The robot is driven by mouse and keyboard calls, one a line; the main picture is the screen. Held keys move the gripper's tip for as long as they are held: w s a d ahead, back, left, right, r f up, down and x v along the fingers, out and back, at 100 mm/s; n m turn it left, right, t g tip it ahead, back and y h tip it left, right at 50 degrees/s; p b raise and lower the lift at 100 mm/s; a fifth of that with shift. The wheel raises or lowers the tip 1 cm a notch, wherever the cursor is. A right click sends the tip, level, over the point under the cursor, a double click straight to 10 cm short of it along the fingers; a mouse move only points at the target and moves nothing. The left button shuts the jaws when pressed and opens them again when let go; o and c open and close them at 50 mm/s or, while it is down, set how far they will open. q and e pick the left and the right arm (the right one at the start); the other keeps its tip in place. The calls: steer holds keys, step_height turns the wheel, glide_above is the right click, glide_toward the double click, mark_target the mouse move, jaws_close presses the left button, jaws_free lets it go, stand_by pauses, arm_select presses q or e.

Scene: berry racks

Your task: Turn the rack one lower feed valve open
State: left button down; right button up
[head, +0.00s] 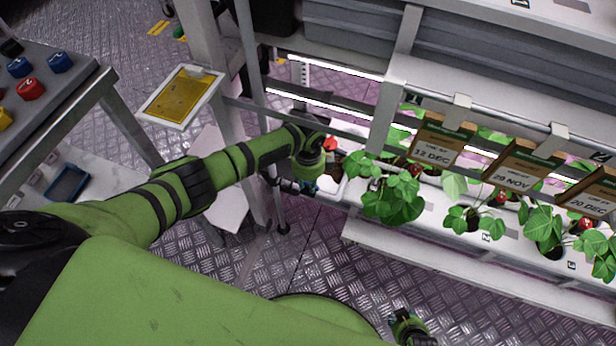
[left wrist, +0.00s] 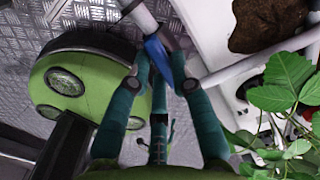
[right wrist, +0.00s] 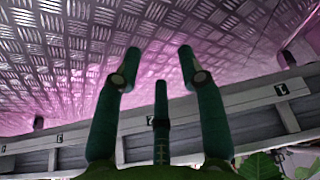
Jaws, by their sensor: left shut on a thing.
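The blue valve handle (left wrist: 157,50) shows in the left wrist view, next to a pale pipe end (left wrist: 142,16) low on the rack. My left gripper (left wrist: 160,60) has its fingertips on both sides of this handle and is shut on it. In the head view the left gripper (head: 302,187) is at the rack's lower left corner; its hand hides most of the valve there. My right gripper (right wrist: 159,51) is open and empty, facing the metal floor and a rack beam. It shows small at the bottom of the head view (head: 409,327).
The planting trough (head: 425,222) with strawberry plants runs to the right, below hanging date cards (head: 440,142). A yellow panel (head: 181,97) is on the rack's left post. A button console (head: 60,95) stands at far left. The floor in front of the rack is clear.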

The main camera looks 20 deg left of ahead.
mark_target(308, 185)
arm_select(q)
steer(key=shift+n, duration=0.8)
steer(key=c, duration=1.1)
jaws_free()
step_height(308, 185, up, 12)
